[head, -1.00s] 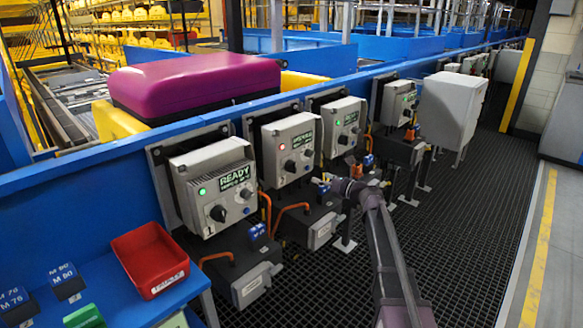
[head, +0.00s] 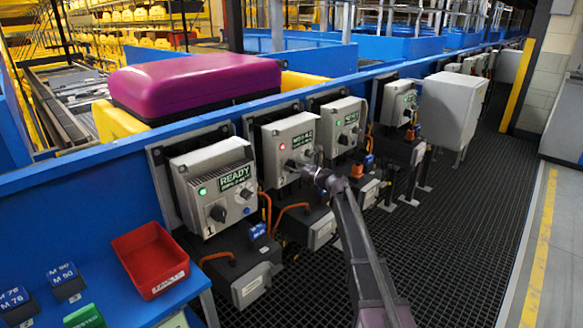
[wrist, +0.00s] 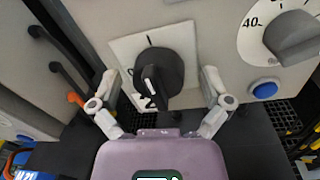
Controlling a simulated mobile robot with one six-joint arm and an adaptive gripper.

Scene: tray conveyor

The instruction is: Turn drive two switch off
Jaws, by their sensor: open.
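The second drive box (head: 303,130), grey with a red lamp and a small green-lettered display, stands on the blue rail in the head view. My gripper (head: 313,172) is in front of its lower right part and hides some of it. In the wrist view, a black rotary switch (wrist: 163,68) on a pale plate lies ahead, between the two spread fingers of my gripper (wrist: 160,100). The fingers are open, one on each side of the switch. I cannot tell whether they touch it. The switch's exact setting is unclear.
In the wrist view, a grey dial (wrist: 292,38) marked 40 and a blue button (wrist: 264,91) sit right of the switch. The first drive box (head: 213,187), reading READY, is at left in the head view, with a third box (head: 342,127) at right.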

